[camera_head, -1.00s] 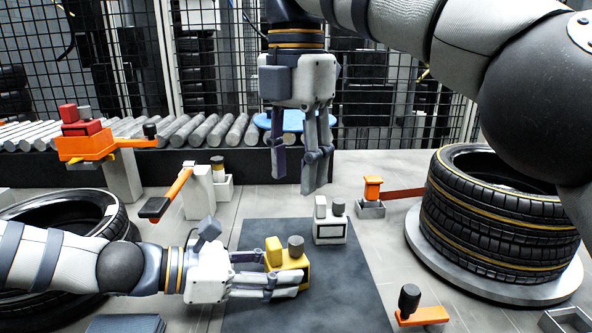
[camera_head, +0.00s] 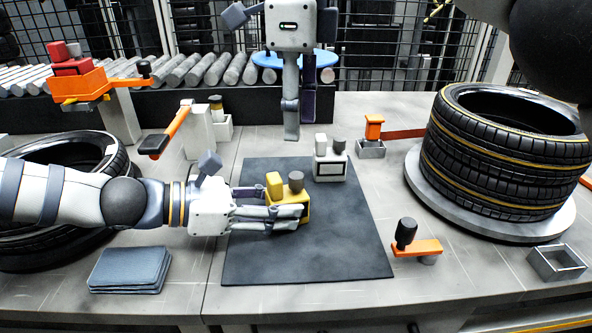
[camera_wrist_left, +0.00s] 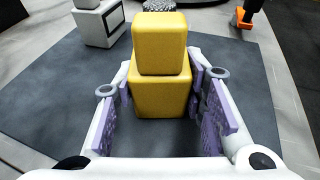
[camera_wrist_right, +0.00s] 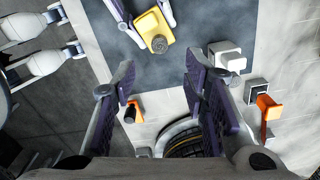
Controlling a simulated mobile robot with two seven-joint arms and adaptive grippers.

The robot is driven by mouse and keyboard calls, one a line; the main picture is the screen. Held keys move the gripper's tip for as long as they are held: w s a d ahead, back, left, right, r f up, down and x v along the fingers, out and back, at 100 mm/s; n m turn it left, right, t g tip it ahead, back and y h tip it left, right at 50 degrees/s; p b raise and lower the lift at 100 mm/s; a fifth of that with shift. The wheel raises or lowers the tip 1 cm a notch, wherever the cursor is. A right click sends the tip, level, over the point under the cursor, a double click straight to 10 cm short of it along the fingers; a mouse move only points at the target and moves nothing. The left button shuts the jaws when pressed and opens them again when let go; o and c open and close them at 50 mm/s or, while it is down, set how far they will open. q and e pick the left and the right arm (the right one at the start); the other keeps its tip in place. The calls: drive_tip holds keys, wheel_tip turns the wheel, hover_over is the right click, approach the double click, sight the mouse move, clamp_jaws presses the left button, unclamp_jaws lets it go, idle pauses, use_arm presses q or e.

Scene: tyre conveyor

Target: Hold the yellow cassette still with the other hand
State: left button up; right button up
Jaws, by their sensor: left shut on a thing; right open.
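The yellow cassette (camera_head: 290,208) stands on the dark mat (camera_head: 300,258), with a yellow block and a dark round knob on top. My left gripper (camera_head: 268,216) comes in from the left and is shut on the cassette. In the left wrist view the cassette (camera_wrist_left: 160,85) sits between the two finger pads. My right gripper (camera_head: 291,120) hangs above and behind the mat, pointing down. In the right wrist view its fingers (camera_wrist_right: 158,85) are apart with nothing between them, and the cassette (camera_wrist_right: 154,28) shows beyond them.
A white cassette (camera_head: 330,165) stands at the mat's back edge. Stacked tyres (camera_head: 500,170) are at the right, another tyre (camera_head: 50,160) at the left. An orange handle with a black knob (camera_head: 415,246) is right of the mat. Grey cloths (camera_head: 130,270) lie front left.

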sight(296, 175)
wheel_tip(296, 175, down, 10)
idle(0.3)
clamp_jaws()
drive_tip(key=n, duration=0.4)
drive_tip(key=shift+n, duration=0.3)
